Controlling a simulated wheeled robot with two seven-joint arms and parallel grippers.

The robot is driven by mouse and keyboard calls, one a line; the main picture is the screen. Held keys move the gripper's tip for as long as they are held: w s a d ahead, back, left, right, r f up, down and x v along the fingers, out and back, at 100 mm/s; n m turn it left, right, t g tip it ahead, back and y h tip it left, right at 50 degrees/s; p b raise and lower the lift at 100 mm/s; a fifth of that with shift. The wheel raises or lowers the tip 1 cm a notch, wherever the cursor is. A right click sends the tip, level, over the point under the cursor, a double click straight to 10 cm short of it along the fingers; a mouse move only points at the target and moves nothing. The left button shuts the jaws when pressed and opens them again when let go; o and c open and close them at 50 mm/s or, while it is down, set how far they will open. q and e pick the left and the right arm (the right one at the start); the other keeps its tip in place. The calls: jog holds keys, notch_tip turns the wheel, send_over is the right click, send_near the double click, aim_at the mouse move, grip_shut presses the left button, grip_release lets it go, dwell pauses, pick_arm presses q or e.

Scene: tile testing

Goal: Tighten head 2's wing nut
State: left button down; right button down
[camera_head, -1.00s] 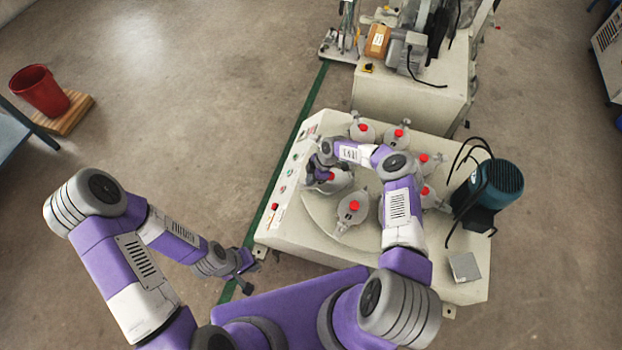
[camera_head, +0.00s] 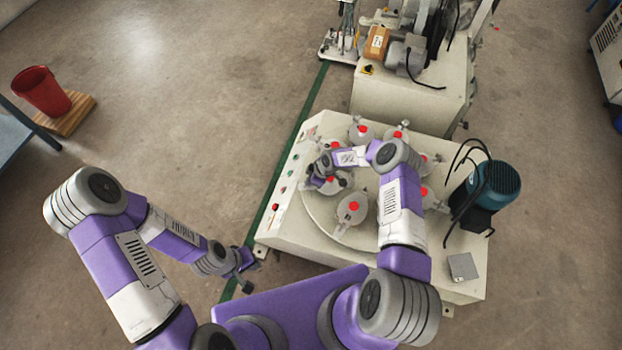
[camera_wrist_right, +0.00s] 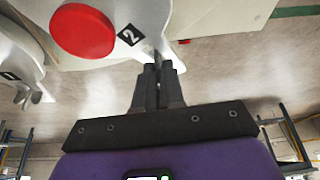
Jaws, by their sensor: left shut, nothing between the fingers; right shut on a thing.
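Head 2 (camera_wrist_right: 110,30) shows in the right wrist view, a light grey casting with a red cap (camera_wrist_right: 83,31) and a black label with a 2 (camera_wrist_right: 130,35). My right gripper (camera_wrist_right: 158,75) is shut at the rim of head 2, on a small grey part that looks like its wing nut; the fingers hide most of it. In the head view, my right gripper (camera_head: 318,179) is at the left side of head 2 (camera_head: 340,183), partly covering it. My left gripper (camera_head: 246,272) is shut and empty, low beside the machine's front left corner.
The machine's round table (camera_head: 320,215) carries several similar red-capped heads. A teal motor (camera_head: 495,182) with black cables stands at the right. Another machine (camera_head: 412,100) is behind. A red bucket (camera_head: 42,92) stands far left; the floor between is clear.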

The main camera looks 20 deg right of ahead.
jog(key=m+t+h+p, duration=0.1)
jog(key=m, duration=0.3)
jog(key=shift+s+a+r+m+p, duration=0.1)
jog(key=shift+m+p, duration=0.2)
jog(key=shift+p, duration=0.1)
jog(key=m+t+h, duration=0.1)
jog(key=m, duration=0.1)
jog(key=shift+m, duration=0.4)
jog(key=shift+a+m+h, duration=0.1)
jog(key=shift+m+h, duration=0.4)
jog(key=shift+m, duration=0.7)
jog(key=shift+m+h+b, duration=0.4)
jog(key=shift+m+h, duration=0.2)
jog(key=shift+m, duration=0.8)
jog(key=c, duration=1.2)
grip_release()
jog(key=shift+c, duration=0.2)
